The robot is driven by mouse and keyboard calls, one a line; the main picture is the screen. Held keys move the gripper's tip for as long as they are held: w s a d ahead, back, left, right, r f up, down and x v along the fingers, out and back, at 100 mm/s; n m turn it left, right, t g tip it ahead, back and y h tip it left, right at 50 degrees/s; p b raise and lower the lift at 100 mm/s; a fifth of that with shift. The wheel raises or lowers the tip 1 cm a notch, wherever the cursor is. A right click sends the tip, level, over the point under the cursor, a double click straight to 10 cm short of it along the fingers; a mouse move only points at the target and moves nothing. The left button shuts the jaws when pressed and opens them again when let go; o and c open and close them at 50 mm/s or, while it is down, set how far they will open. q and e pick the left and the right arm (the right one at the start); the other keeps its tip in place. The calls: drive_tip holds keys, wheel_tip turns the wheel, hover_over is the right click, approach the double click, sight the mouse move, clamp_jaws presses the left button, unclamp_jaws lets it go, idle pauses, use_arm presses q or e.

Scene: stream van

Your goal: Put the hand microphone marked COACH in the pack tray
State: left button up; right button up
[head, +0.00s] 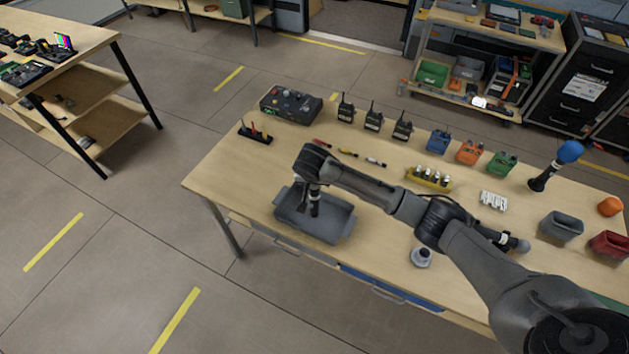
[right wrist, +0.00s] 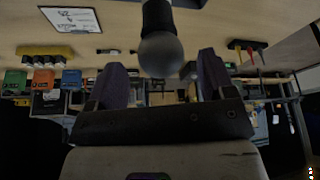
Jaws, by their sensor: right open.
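The pack tray, a grey open tray (head: 343,232), lies at the table's front left. My right gripper (head: 314,205) points down over it. In the right wrist view, its two fingers (right wrist: 160,78) are spread, with a microphone's round grey head (right wrist: 160,54) between them and gaps on both sides. Its dark shaft runs out of frame; its marking and lower end are not visible. In the head view my gripper hides most of it. A blue-headed microphone (head: 570,152) stands at the table's right. A dark microphone-like rod (head: 515,243) lies partly behind my arm. No COACH label is readable. My left gripper is not in view.
Behind the tray stand a control box (head: 291,105), several radios (head: 374,118) and a screwdriver holder (head: 255,134). A yellow battery block (head: 428,180) is to the right. A small round grey piece (head: 421,257) sits near the front edge. Grey (head: 561,227) and red bins (head: 610,246) stand far right.

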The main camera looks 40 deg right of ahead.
drive_tip(key=v, duration=0.8)
drive_tip(key=shift+r, duration=0.2)
drive_tip(key=s+a+f+n+y, duration=0.25)
drive_tip(key=s+a+f, duration=0.25)
drive_tip(key=s, duration=0.3)
drive_tip(key=s+a+f+n+y, duration=0.1)
drive_tip(key=s+a+f+n, duration=0.3)
drive_tip(key=s+a+f, duration=0.25)
drive_tip(key=s+n, duration=0.4)
drive_tip(key=s, duration=1.6)
drive_tip(key=shift+s+r, duration=0.2)
drive_tip(key=shift+r, duration=0.15)
drive_tip(key=shift+d, duration=0.2)
